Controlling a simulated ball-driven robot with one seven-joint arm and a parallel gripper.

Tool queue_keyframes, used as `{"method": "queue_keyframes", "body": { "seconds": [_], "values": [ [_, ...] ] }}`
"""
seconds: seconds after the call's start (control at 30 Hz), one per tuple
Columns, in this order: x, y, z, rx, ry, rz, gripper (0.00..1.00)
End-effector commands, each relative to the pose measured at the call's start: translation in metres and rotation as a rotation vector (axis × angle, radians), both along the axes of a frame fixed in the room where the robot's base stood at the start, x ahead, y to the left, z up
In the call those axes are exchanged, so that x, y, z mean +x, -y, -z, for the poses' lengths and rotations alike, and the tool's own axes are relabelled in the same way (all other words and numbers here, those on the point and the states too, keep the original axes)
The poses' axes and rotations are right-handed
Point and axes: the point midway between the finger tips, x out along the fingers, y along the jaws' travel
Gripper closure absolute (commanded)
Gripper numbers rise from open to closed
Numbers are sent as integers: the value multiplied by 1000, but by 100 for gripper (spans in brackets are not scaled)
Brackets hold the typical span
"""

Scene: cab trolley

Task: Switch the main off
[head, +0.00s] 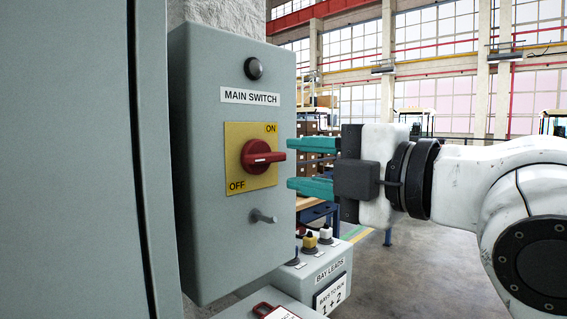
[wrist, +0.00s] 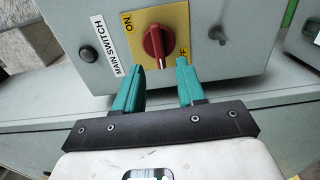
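The main switch is a red rotary handle (head: 262,157) on a yellow plate (head: 238,186), on the front of a grey box (head: 215,230) labelled MAIN SWITCH. ON is printed at the plate's upper right, OFF at its lower left. I cannot tell surely which mark the handle points to. My gripper (head: 290,164) is open, its two teal fingers directed at the handle, one higher and one lower. In the wrist view the red handle (wrist: 155,44) shows just beyond and between the fingertips (wrist: 160,72). The fingers look empty and apart from the handle.
A dark round lamp (head: 254,68) is above the label and a grey peg (head: 264,215) below the plate. A BAY LEADS box (head: 318,272) with several plugs stands lower right. A large grey panel (head: 80,160) fills the left. Open floor lies to the right.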

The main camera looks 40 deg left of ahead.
Motion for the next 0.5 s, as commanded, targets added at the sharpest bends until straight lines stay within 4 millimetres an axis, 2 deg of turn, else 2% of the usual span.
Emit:
{"method": "queue_keyframes", "body": {
  "seconds": [0.03, 0.2, 0.33, 0.5],
  "values": [
    [0, 11, 0, 2, 0, 2, 61],
    [-2, 38, 1, 1, -1, 2, 61],
    [-4, 50, 1, -1, -1, 1, 61],
    [-4, 54, 1, -1, -1, -1, 61]
  ]
}}
